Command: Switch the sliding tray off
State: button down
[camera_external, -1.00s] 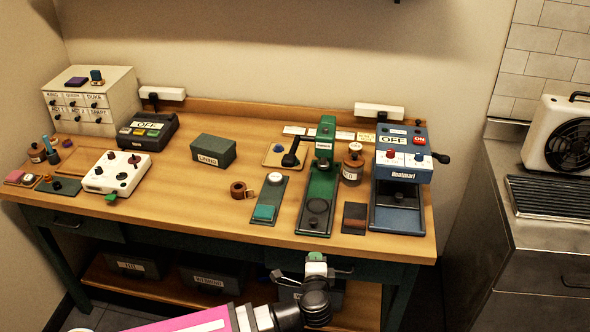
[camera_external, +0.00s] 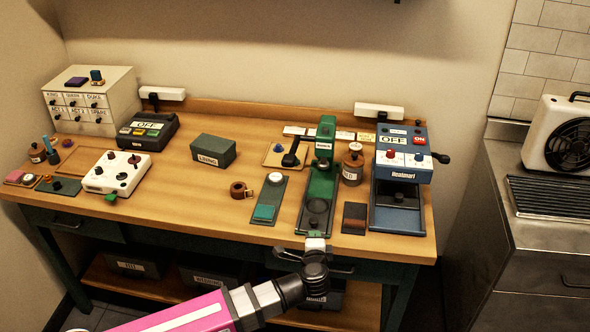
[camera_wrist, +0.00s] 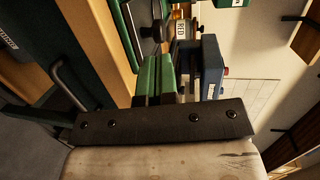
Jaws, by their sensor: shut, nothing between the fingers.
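The blue heat press (camera_external: 403,165) stands at the right end of the table, with an OFF label, a red knob and a red ON button on its head. Its dark lower tray (camera_external: 396,218) lies under the head towards the table's front edge. My gripper (camera_external: 316,238) is shut and empty at the table's front edge, just before the green press and left of the blue one. In the wrist view my green fingers (camera_wrist: 157,78) are together, and the blue press (camera_wrist: 212,66) shows beyond them, partly hidden.
The green press (camera_external: 320,190) with a dark lever stands left of the blue press. A brown jar (camera_external: 352,167) and a small brown block (camera_external: 355,217) sit between them. A long plate with a teal pad (camera_external: 264,213) lies further left. Bare tabletop (camera_external: 195,210) shows at the centre left.

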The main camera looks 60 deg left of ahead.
aim_at(316, 219)
jog(key=shift+x, duration=2.25)
jog(key=x, duration=0.4)
jog(key=shift+w+r, duration=0.35)
jog(key=shift+w, duration=0.2)
jog(key=shift+s, duration=0.15)
jog(key=v, duration=1.4)
